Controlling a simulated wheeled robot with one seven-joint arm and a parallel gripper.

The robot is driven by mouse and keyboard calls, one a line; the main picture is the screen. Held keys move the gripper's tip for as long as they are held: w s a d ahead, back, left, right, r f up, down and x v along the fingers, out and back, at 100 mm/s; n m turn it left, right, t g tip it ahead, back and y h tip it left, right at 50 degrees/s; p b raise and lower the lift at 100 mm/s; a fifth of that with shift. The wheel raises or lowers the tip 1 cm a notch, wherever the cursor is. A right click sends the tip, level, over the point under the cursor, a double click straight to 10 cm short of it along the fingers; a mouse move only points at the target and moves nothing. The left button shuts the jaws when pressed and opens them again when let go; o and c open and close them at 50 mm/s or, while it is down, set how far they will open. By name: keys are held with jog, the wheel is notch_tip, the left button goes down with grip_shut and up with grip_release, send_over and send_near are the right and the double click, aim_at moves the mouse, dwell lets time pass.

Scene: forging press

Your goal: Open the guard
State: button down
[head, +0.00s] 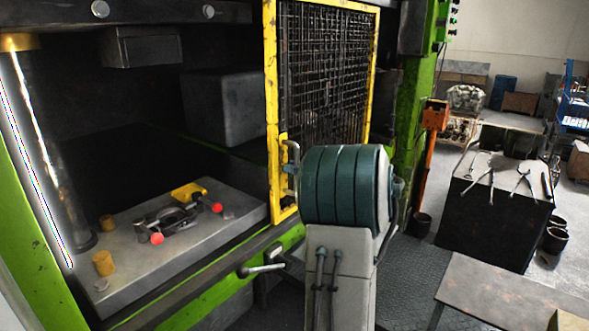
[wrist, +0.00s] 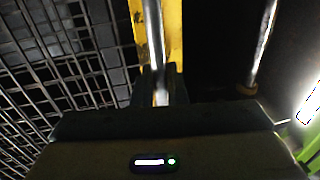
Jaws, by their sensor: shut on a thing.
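The guard is a yellow frame (head: 271,95) filled with dark wire mesh. It stands upright across the right part of the press opening, and the left part is uncovered. A grey metal handle (head: 291,158) is on its left yellow upright. In the wrist view, the handle (wrist: 154,40) runs down between the dark fingers of my gripper (wrist: 160,92), which is shut on it. The yellow upright (wrist: 174,35) is just behind, with the mesh (wrist: 65,60) to the left. In the head view, my arm's teal joint hides the gripper and part of the guard.
The press bed (head: 150,260) holds tooling and two red knobs. A lever (head: 262,269) sticks out at the front below it. A green press column (head: 415,140) stands right of the guard. A dark bench (head: 492,215) with tongs and a low table (head: 510,295) stand at the right.

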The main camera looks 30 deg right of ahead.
jog(key=c, duration=1.6)
grip_release()
jog(key=shift+w, duration=0.1)
jog(key=shift+o, duration=0.2)
jog(key=shift+d, duration=0.1)
jog(key=b+v, duration=0.4)
jog(key=v, duration=1)
